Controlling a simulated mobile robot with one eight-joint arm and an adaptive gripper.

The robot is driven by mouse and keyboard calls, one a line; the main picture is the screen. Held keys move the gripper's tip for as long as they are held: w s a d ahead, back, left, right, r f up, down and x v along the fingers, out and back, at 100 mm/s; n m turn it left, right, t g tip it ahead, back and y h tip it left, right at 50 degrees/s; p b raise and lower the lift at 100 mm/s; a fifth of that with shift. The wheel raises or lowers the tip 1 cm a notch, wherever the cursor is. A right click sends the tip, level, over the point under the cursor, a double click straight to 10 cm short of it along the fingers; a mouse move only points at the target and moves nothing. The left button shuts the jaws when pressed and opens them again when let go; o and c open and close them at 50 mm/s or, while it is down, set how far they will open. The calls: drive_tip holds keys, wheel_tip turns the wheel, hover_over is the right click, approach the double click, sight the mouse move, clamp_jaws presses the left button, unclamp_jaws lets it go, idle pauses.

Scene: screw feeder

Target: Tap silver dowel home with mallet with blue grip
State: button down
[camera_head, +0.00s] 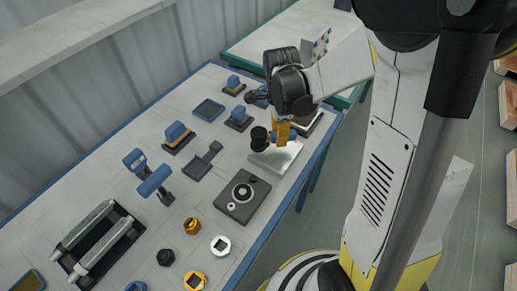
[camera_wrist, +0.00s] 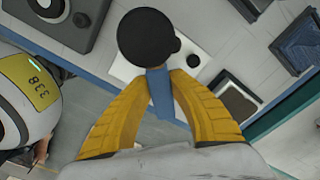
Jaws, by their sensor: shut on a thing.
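My gripper (camera_head: 282,131) is shut on the mallet with blue grip. In the wrist view my gripper's yellow fingers (camera_wrist: 164,80) close on the blue grip (camera_wrist: 162,98) from both sides. The round black mallet head (camera_wrist: 148,38) sticks out beyond the fingertips; it also shows in the head view (camera_head: 259,138). The head is over a pale metal plate (camera_head: 274,159), also visible in the wrist view (camera_wrist: 122,72). A small dark round spot (camera_wrist: 193,60) lies on the plate right of the mallet head. I cannot make out the silver dowel; the mallet may hide it.
A dark grey block with a round dial (camera_head: 243,194) stands next to the plate. A grey tool (camera_head: 203,162), blue-topped blocks (camera_head: 177,134), a blue tray (camera_head: 209,110) and several nuts lie around the blue-edged table. A roller rack (camera_head: 100,240) is at lower left. The table edge is close by.

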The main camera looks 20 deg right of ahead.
drive_tip(key=shift+r+p, duration=0.3)
drive_tip(key=shift+r, duration=0.65)
drive_tip(key=shift+r+p, duration=1.9)
drive_tip(key=shift+r, duration=0.7)
drive_tip(key=shift+f, duration=0.1)
drive_tip(key=shift+s, duration=0.1)
